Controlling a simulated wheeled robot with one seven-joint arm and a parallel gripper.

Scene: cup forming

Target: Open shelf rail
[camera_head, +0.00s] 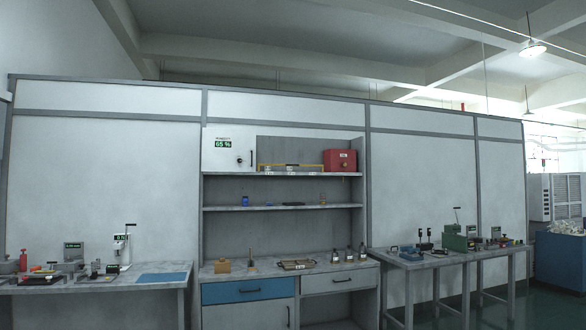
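The shelf rail (307,165) is a thin yellow bar on the upper shelf (225,174) of the cabinet in the middle of the view. It runs level along the shelf, with small grey and dark items close to it. The items are too small to make out, and I cannot tell how the rail is fixed. My gripper is not in view.
A red box (340,160) stands right of the rail, and a white panel (218,150) with a green "65 %" display is left of it. A lower shelf (225,208) and a counter are below. Benches (410,260) with devices flank the cabinet.

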